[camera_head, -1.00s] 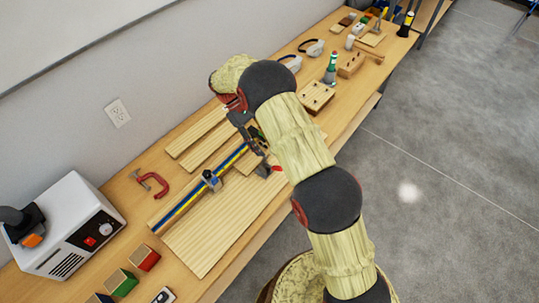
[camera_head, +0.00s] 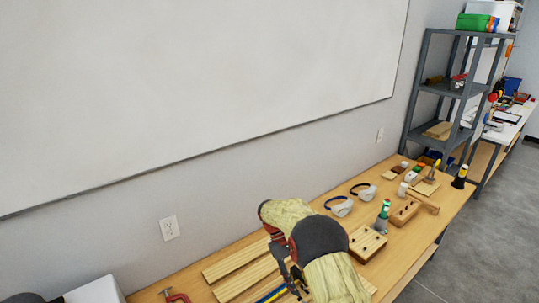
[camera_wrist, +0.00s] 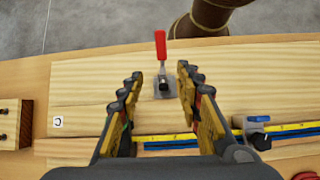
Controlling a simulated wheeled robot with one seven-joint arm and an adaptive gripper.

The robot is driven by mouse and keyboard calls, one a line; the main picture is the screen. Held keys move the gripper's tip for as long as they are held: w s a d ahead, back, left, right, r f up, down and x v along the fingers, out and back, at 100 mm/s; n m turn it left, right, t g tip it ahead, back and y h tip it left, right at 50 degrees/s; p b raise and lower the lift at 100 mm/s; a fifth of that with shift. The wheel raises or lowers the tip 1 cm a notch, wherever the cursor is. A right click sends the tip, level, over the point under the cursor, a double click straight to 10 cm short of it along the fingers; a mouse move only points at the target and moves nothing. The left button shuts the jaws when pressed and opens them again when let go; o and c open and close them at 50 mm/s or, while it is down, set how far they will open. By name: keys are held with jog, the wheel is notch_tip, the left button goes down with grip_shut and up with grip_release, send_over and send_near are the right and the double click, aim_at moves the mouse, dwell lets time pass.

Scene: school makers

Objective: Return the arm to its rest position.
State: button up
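My gripper (camera_wrist: 158,88) is open in the wrist view, its two dark and yellow fingers apart with nothing gripped. Below it, between the fingers in the picture, is a toggle clamp with a red handle (camera_wrist: 161,48) on a light wooden board (camera_wrist: 85,85). A gap seems to remain between the fingers and the clamp. In the head view my arm reaches over the workbench (camera_head: 410,262), and my gripper (camera_head: 293,280) shows only partly at the bottom edge. The rest of my arm is cut off below.
A bar clamp (camera_wrist: 258,131) with a blue and yellow bar lies across the boards. A red C-clamp (camera_head: 176,297) lies left. A grey shelf (camera_head: 428,88) stands behind.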

notch_tip(320, 180, down, 3)
jog(key=s, duration=0.3)
jog(key=s+d+r+m+t+y+b, duration=0.2)
jog(key=s+d+r+m+t+b, duration=0.1)
jog(key=s+r, duration=0.9)
jog(key=s+d+r+m+t+y+b, duration=0.2)
jog(key=s+r+t+b, duration=0.3)
jog(key=s+r+t, duration=0.3)
jog(key=shift+s+d+r+m+t+y, duration=0.15)
jog(key=shift+s+d+r+m, duration=0.3)
jog(key=shift+s+r, duration=1.2)
jog(key=shift+s+d+r+m+t+y, duration=0.15)
jog(key=shift+s+d+r+m, duration=0.3)
jog(key=shift+s, duration=2.35)
